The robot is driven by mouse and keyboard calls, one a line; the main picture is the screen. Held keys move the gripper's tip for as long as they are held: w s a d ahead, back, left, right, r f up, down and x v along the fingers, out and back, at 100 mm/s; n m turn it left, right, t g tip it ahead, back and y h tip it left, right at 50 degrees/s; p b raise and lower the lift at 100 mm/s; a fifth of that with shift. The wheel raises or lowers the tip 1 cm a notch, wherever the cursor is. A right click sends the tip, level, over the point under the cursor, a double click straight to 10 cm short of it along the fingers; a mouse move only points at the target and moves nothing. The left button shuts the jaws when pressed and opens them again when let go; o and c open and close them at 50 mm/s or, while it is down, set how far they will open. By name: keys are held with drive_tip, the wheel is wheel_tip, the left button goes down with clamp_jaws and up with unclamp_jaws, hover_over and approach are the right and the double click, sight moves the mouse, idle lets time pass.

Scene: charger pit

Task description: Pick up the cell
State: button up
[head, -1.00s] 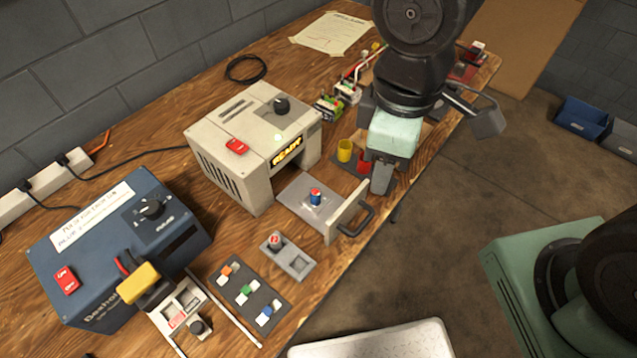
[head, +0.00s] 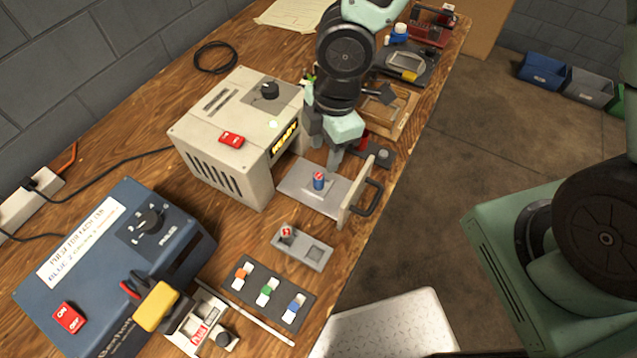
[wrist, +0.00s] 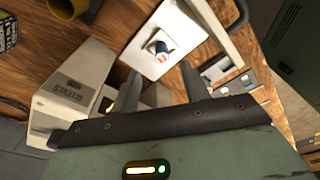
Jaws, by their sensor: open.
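A small blue cell (head: 318,182) with a red and white top stands upright on the pulled-out drawer (head: 295,187) of the beige charger (head: 225,150). In the wrist view the cell (wrist: 158,52) stands on the pale drawer plate (wrist: 187,22), just beyond the fingertips and roughly between them sideways. My gripper (head: 334,160) is open and empty, pointing down just behind the cell; I see no contact. Another cell (head: 286,234), with a red and white top, stands in a grey two-place holder (head: 312,254) in front of the drawer.
The drawer's upright front panel and dark handle (head: 368,197) stand right of the cell. A blue control box (head: 115,255) is at the left. A strip of coloured switches (head: 268,290) lies near the front edge. Several tools and trays lie behind my arm.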

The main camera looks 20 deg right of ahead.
sight(319, 175)
drive_tip(key=f, duration=0.2)
drive_tip(key=f+b, duration=0.1)
drive_tip(key=f, duration=0.2)
drive_tip(key=a+f+b, duration=0.1)
drive_tip(key=f, duration=0.1)
drive_tip(key=shift+s+a+f, duration=0.1)
drive_tip(key=shift+s+f, duration=0.05)
drive_tip(key=shift+s, duration=0.1)
clamp_jaws()
